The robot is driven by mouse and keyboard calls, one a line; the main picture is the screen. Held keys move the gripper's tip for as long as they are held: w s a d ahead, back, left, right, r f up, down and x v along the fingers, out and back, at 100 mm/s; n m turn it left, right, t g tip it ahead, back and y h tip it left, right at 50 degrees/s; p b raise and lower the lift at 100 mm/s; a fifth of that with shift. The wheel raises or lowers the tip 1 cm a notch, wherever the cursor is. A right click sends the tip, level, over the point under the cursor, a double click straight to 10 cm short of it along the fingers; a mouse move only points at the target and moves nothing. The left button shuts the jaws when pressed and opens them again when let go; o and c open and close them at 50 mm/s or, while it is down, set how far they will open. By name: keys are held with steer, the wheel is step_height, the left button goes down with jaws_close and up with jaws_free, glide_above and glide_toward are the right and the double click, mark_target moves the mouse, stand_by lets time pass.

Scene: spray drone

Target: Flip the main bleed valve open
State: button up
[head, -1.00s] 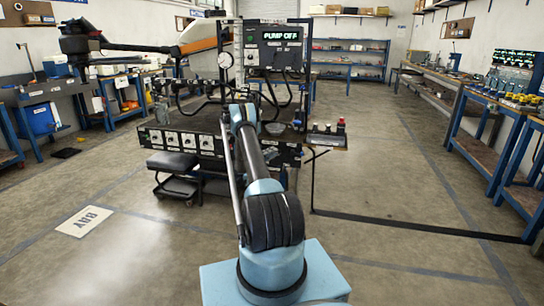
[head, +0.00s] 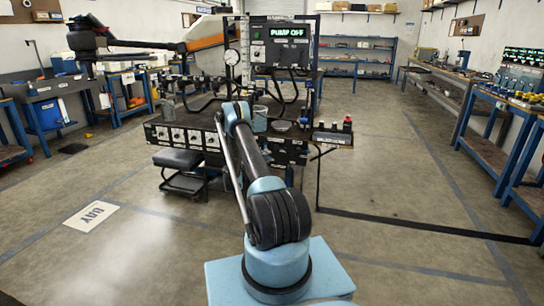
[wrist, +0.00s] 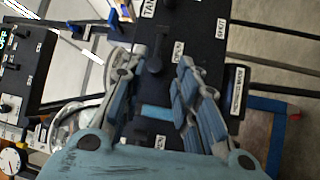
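A black lever handle (wrist: 155,52) lies on a dark panel (wrist: 205,40) in the wrist view. Labels around it include TANK and SHUT; others are too blurred to read, so I cannot tell for sure that this is the main bleed valve. My gripper (wrist: 163,58) is open, with one finger on each side of the lever. I cannot tell whether either finger touches it. In the head view the test rig (head: 185,137) stands ahead, its display (head: 284,31) reading PUMP OFF. My arm reaches to the rig and hides my fingers and the valve there.
A round gauge (head: 232,57) sits on the rig. A black stool (head: 180,160) stands in front of it at left. A small shelf with knobs (head: 333,137) juts out at right. Workbenches (head: 488,135) line the right wall.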

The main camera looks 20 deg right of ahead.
steer(key=shift+v, duration=1.65)
steer(key=s+d+r+g+y, duration=0.1)
steer(key=s+r+y, duration=0.15)
steer(key=r, duration=0.65)
steer(key=s+r+g+y, duration=0.1)
steer(key=s+r+y, duration=0.15)
steer(key=r, duration=0.65)
steer(key=s+a+r+m+y, duration=0.1)
steer(key=s+r+y, duration=0.1)
steer(key=s+r, duration=0.5)
steer(key=s+a+r+y, duration=0.2)
steer(key=s+r, duration=0.2)
steer(key=s, duration=0.6)
steer(key=s+a+r+g+y, duration=0.1)
steer(key=s+a+y, duration=0.2)
steer(key=s, duration=1)
steer(key=s+a+f+y, duration=0.2)
steer(key=s+a+f, duration=0.1)
steer(key=s, duration=0.7)
steer(key=s+a+f+y, duration=0.2)
steer(key=s+a, duration=0.3)
steer(key=s, duration=0.4)
steer(key=s+a+f+m+y, duration=0.1)
steer(key=s+a+f+y, duration=0.2)
steer(key=s, duration=0.7)
step_height(320, 180, down, 2)
steer(key=shift+s+a+f+g, duration=0.1)
steer(key=shift+s+a+g, duration=0.25)
steer(key=shift+a, duration=0.65)
